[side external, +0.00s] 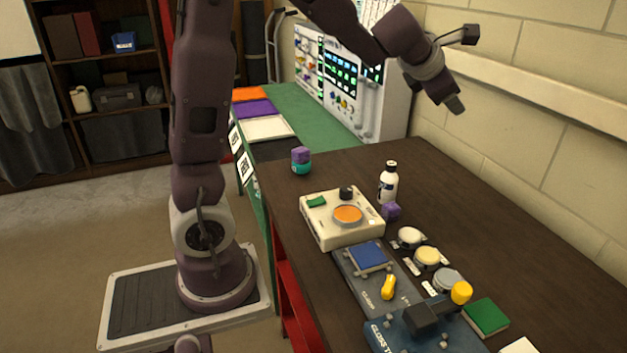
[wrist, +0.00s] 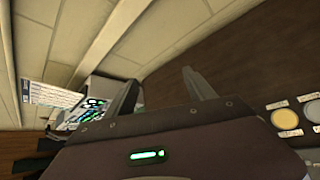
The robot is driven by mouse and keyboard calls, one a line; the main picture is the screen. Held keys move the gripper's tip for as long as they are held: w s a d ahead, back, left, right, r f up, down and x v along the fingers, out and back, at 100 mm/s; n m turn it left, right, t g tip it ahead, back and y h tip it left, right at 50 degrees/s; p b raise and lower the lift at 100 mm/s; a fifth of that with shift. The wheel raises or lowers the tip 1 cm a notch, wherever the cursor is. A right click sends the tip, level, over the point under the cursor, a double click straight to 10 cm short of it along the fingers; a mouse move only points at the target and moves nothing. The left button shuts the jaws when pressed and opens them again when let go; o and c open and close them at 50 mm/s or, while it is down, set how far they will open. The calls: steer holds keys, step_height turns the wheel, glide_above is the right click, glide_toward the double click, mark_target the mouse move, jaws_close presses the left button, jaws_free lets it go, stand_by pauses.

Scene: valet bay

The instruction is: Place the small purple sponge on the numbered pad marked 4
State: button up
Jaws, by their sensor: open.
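A small purple block (side external: 391,211) sits on the dark table at the foot of a white bottle (side external: 388,183). Another purple block (side external: 300,154) rests on top of a teal piece (side external: 301,168) further back; I cannot tell which is the sponge. Round pads with small labels run in a row: a white one (side external: 411,236), a yellow one (side external: 427,257) and a grey one (side external: 447,280). Their numbers are too small to read. My gripper (side external: 455,104) is open and empty, high above the table by the wall. Its spread fingers show in the wrist view (wrist: 162,92), with nothing between them.
A cream box with an orange disc (side external: 348,214) stands left of the bottle. The table's back right is clear beside the brick wall.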

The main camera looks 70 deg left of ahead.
steer(key=s+d+r+m+h, duration=0.2)
steer(key=s+d+m+h, duration=0.4)
steer(key=s+d+m, duration=1.15)
steer(key=s+a+f+m+g, duration=0.1)
steer(key=s+f+m+g, duration=0.1)
steer(key=s+f+m, duration=0.2)
steer(key=s+a+f+m+g+y, duration=0.1)
steer(key=s+f+m, duration=0.3)
steer(key=s+m, duration=0.7)
steer(key=shift+s+a+f+g, duration=0.15)
steer(key=shift+s+a+g, duration=0.2)
steer(key=shift+s+g, duration=0.45)
